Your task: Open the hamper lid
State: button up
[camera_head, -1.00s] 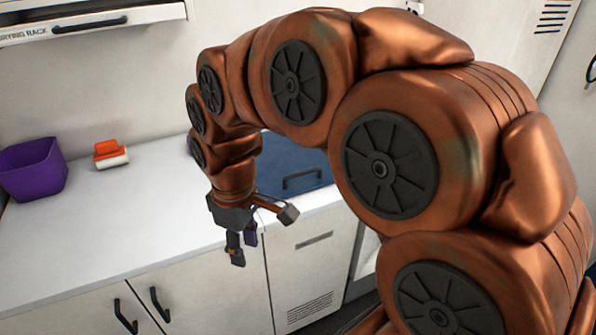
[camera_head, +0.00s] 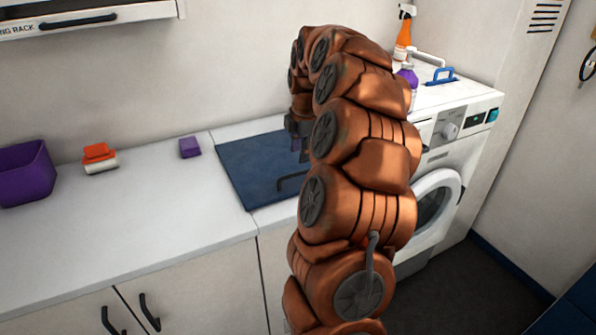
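The hamper lid is a dark blue panel (camera_head: 248,170) set in the white counter. It looks closed, lying flat with the counter top. A black bar handle (camera_head: 290,182) is at its front edge, partly hidden by my arm. My gripper (camera_head: 299,148) points down over the right rear part of the lid, behind the handle. My own arm covers part of the gripper and the lid's right side. I cannot tell whether the fingers touch the lid or how far apart they are.
A purple bin (camera_head: 25,175), an orange-and-white brush (camera_head: 99,158) and a small purple block (camera_head: 189,147) stand on the counter left of the lid. A drying rack (camera_head: 90,18) hangs above.

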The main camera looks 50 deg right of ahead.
aim_at(297, 173)
jog(key=shift+w+d+f+p, duration=0.15)
jog(key=shift+w+f+p, duration=0.15)
jog(key=shift+f, duration=0.95)
jog(key=shift+w+d+f+p, duration=0.15)
jog(key=shift+f+p, duration=0.25)
jog(key=shift+f, duration=0.9)
jog(key=shift+w+d+f+p, duration=0.1)
jog(key=shift+w+f+p, duration=0.2)
jog(key=shift+f, duration=0.95)
grip_shut()
